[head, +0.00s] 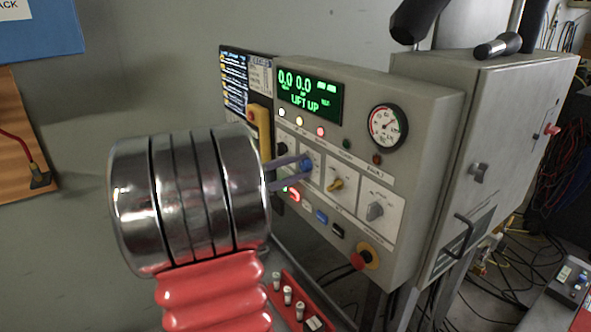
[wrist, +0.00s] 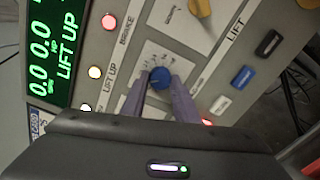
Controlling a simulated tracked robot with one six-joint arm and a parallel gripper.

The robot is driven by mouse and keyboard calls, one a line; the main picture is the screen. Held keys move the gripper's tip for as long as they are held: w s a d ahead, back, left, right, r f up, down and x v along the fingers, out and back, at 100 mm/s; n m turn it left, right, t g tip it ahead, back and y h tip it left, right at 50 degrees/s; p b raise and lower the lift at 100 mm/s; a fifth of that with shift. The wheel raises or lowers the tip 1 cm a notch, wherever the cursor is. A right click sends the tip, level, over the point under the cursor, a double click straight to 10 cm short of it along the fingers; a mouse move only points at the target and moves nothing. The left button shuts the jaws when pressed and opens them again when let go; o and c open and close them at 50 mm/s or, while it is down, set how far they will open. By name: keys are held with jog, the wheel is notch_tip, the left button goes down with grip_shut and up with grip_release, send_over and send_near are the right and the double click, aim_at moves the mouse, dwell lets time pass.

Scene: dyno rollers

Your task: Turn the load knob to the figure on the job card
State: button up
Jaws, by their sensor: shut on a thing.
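A blue knob (head: 307,163) sits on a white plate on the front of the grey control console. My gripper (head: 301,168) reaches it from the left, and its two slim fingers are shut on the knob. In the wrist view the gripper (wrist: 160,82) has one finger on each side of the blue knob (wrist: 160,76). Marks around the knob are too small to read, and its pointer is unclear. A white card (head: 260,77) is beside the green display; its figure is unreadable. The display (head: 308,89) reads 0.0, 0.0 and LIFT UP.
A yellow knob (head: 336,184) and a grey knob (head: 375,211) are right of the blue one. A red mushroom button (head: 358,261) is lower down. A round gauge (head: 388,127) is upper right. A yellow handset (head: 260,131) hangs close behind my gripper.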

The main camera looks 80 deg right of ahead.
jog(key=shift+f+m, duration=0.15)
jog(key=shift+m, duration=1.45)
jog(key=o, duration=1.1)
jog(key=shift+c, duration=0.2)
jog(key=shift+a, duration=0.1)
jog(key=v, duration=1.3)
jog(key=shift+w+a, duration=0.25)
jog(key=shift+w, duration=0.1)
